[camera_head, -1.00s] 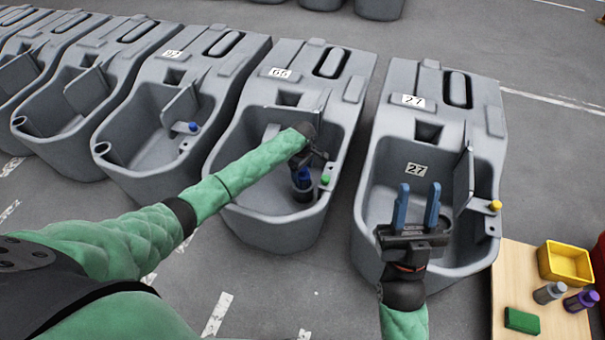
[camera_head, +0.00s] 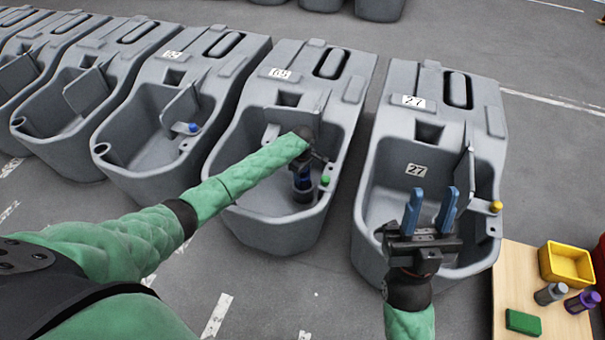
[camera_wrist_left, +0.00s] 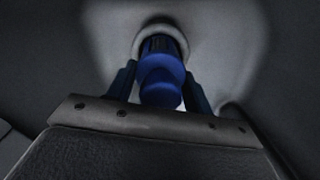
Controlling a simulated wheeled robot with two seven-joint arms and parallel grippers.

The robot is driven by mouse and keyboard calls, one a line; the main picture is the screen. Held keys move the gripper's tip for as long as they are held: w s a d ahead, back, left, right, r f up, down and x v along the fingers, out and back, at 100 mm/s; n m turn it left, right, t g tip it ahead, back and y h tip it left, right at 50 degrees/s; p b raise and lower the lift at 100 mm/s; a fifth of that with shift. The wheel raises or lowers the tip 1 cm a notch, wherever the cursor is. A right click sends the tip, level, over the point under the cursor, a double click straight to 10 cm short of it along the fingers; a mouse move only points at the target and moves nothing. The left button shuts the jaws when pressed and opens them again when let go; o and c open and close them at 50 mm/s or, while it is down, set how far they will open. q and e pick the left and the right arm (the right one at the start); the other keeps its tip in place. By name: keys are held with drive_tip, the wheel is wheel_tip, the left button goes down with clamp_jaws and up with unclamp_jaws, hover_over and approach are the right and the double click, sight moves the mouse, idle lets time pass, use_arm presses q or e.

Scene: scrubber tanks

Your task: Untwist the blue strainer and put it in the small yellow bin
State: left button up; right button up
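The blue strainer (camera_head: 303,179) stands in the grey tub of the tank second from the right, partly covered by my left gripper (camera_head: 304,170). In the left wrist view the strainer (camera_wrist_left: 161,85) sits in a pale round collar. My left gripper's fingers (camera_wrist_left: 160,84) are on either side of it, with narrow pale gaps beside its knob; contact at the fingertips is hard to judge. My right gripper (camera_head: 430,205) is open and empty, fingers up, in front of tank 27. The small yellow bin (camera_head: 569,277) stands on the wooden table at right; its visible inside looks empty.
The wooden table (camera_head: 511,281) also holds a green block (camera_head: 523,321), a grey bottle (camera_head: 549,293) and a purple-and-grey bottle (camera_head: 580,302). A red object (camera_head: 601,255) is at the right edge. Tank rims and upright flaps surround the tubs. Open floor lies in front of the tanks.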

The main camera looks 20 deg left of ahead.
use_arm(q)
drive_tip(key=shift+o, duration=1.2)
drive_tip(key=c, duration=0.4)
drive_tip(key=shift+o, duration=0.2)
drive_tip(key=shift+r+p, duration=0.1)
drive_tip(key=shift+p, duration=0.25)
drive_tip(key=shift+o, duration=0.3)
drive_tip(key=shift+n+p, duration=1.2)
drive_tip(key=shift+p, duration=0.65)
drive_tip(key=shift+n+p, duration=0.3)
drive_tip(key=shift+p, duration=0.15)
